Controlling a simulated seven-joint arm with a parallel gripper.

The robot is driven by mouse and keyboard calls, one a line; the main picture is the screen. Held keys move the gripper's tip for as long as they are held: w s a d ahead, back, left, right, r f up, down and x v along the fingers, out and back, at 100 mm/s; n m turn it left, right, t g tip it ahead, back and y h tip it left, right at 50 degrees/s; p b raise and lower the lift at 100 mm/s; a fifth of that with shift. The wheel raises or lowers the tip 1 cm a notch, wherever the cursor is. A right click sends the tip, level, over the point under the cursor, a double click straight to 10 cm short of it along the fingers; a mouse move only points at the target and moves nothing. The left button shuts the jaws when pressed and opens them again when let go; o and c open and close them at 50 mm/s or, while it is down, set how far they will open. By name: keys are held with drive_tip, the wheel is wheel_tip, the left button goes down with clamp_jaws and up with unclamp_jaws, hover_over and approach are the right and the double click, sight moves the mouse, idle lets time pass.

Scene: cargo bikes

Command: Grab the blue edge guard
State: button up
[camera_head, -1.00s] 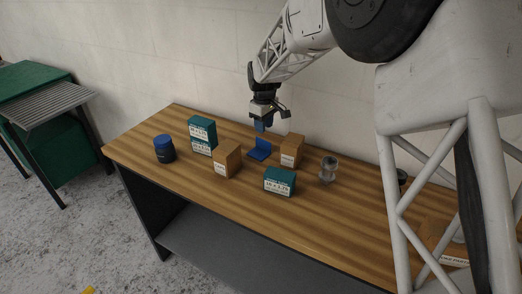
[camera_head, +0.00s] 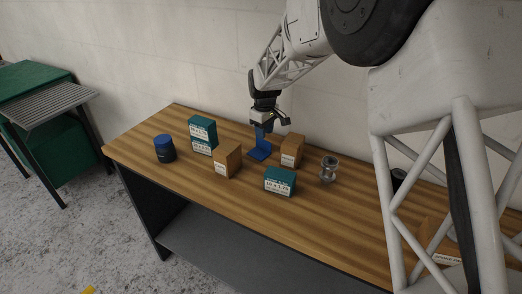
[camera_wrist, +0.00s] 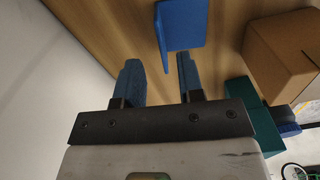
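The blue edge guard (camera_head: 260,153) is an L-shaped piece on the wooden table, between two brown boxes. My gripper (camera_head: 262,132) is just above it, pointing down; its blue fingers blend with the guard in the head view. In the wrist view the edge guard (camera_wrist: 182,27) lies ahead of the fingertips, with its upright flange in line with the gap between them. My gripper (camera_wrist: 157,65) is open, with nothing between its fingers. I cannot tell the exact height of the fingertips over the guard.
A brown box (camera_head: 292,150) stands close right of the guard, another brown box (camera_head: 227,160) front-left. Stacked teal boxes (camera_head: 202,134), a blue-capped jar (camera_head: 164,149), a teal box (camera_head: 279,181) and a metal part (camera_head: 328,169) stand around. The wall (camera_head: 180,60) is behind; the table's front strip is clear.

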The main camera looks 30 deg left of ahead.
sight(264, 149)
drive_tip(key=shift+s+f, duration=0.1)
drive_tip(key=shift+f, duration=2.5)
clamp_jaws()
